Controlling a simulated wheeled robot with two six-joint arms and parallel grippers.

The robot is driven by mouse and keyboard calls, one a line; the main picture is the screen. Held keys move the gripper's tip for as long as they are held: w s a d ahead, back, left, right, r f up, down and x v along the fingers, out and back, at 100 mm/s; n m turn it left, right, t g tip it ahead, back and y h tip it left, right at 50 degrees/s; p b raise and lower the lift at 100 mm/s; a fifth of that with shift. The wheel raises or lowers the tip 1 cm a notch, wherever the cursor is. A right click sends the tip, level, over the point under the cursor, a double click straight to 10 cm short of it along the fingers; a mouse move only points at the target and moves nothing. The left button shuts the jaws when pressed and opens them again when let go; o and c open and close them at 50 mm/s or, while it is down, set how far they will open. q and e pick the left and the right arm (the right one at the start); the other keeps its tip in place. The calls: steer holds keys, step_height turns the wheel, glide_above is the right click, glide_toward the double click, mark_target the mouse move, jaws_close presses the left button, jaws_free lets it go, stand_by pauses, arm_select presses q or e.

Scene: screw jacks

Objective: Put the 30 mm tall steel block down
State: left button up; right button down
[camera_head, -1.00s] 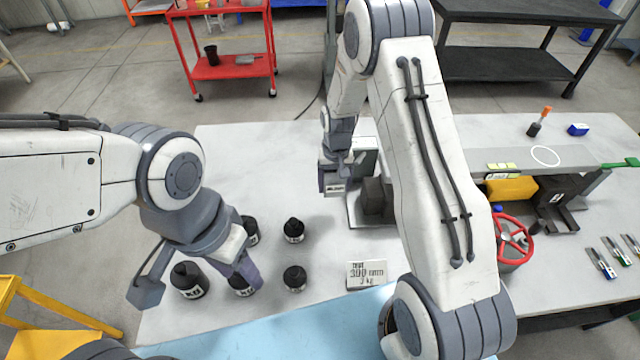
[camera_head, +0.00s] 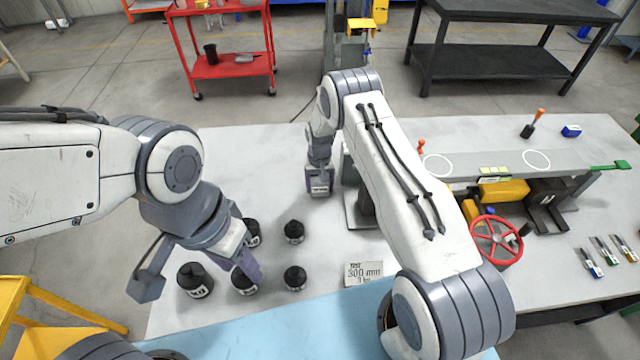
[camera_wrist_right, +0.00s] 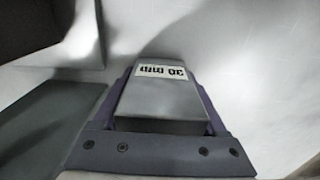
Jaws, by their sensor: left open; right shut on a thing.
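The steel block (camera_wrist_right: 160,103) is grey with a white "30 mm" label and sits between the purple fingers of my right gripper (camera_wrist_right: 165,95) in the right wrist view. In the head view my right gripper (camera_head: 319,182) is low over the far middle of the pale table (camera_head: 265,155). I cannot tell whether the block touches the table. My left gripper (camera_head: 200,275) is open and its fingers straddle the area of the black bottle-like jacks at the left.
Several black jacks (camera_head: 294,231) stand left of centre. A grey stand (camera_head: 355,208) is close right of my right gripper, partly hidden by my arm. A red handwheel (camera_head: 496,241) is further right.

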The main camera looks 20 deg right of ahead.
steer(key=shift+w+f, duration=0.1)
steer(key=shift+f, duration=0.1)
steer(key=shift+f, duration=0.1)
steer(key=shift+c, duration=1.7)
jaws_free()
steer(key=shift+f, duration=0.15)
steer(key=o, duration=0.3)
steer(key=shift+o, duration=0.2)
